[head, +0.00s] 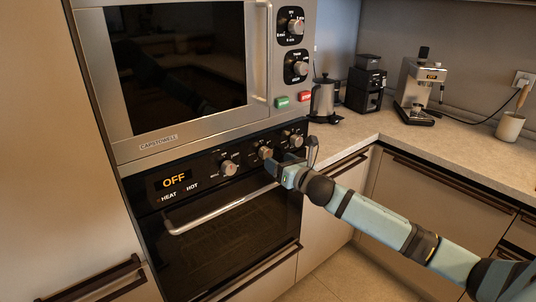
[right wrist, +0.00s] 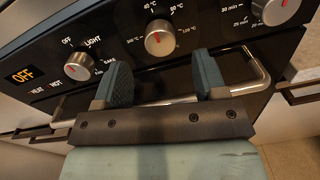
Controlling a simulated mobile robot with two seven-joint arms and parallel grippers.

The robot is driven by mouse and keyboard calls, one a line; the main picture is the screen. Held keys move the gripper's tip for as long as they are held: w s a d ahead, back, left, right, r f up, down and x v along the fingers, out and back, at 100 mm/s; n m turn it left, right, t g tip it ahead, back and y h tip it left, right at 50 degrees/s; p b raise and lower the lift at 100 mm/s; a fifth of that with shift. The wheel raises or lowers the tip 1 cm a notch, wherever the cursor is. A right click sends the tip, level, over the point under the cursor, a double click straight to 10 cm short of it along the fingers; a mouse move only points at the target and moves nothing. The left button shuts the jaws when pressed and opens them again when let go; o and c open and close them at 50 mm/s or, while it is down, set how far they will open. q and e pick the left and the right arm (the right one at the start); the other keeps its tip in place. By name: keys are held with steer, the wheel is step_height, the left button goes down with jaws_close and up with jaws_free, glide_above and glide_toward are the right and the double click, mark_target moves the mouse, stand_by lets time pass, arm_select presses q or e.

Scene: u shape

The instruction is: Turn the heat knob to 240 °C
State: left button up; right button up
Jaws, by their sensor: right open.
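The oven's control panel has three silver knobs. The middle one, the heat knob (head: 265,152), has °C marks around it. It also shows in the right wrist view (right wrist: 158,38), with a red pointer mark on its face; the numbers are too small to read surely. My right gripper (head: 281,165) is in front of the panel, close to this knob. In the right wrist view its two fingers (right wrist: 161,75) are spread apart, with the knob just beyond the gap and nothing between them. My left gripper is not in view.
The left oven knob (right wrist: 78,66) has OFF and LIGHT marks; a timer knob (right wrist: 275,10) is at right. The oven display (head: 174,181) reads OFF. The oven door handle (head: 222,208) runs below the panel. A microwave (head: 180,128) sits above. A kettle (head: 323,98) stands on the counter.

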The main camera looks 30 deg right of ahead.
mark_target(268, 153)
steer(key=w, duration=0.5)
steer(key=shift+w+a, duration=0.15)
steer(key=shift+w, duration=0.25)
steer(key=c, duration=0.9)
